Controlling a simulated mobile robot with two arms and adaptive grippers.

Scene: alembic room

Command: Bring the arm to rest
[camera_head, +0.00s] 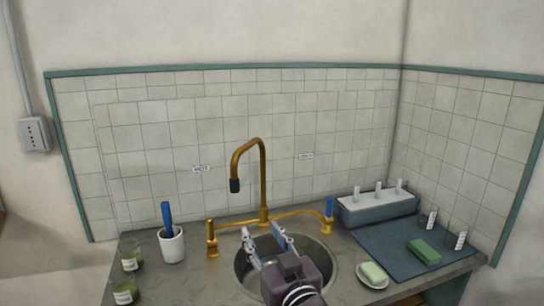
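My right gripper (265,240) reaches in from the bottom over the round metal sink (244,274). Its two fingers stand apart and point towards the back wall. I see nothing held between them. The fingers are just in front of the base of the brass faucet (263,180); I cannot tell how close they are to its pipe. The gripper's body hides the middle of the sink. My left gripper is not in view.
A blue tap handle (329,208) is at right, a brass valve (211,238) at left. A white cup (171,246) and green-filled glasses (131,258) stand left. Right are a soap dish (386,282), a dark mat (385,240), a green block (424,252) and a grey box (375,213).

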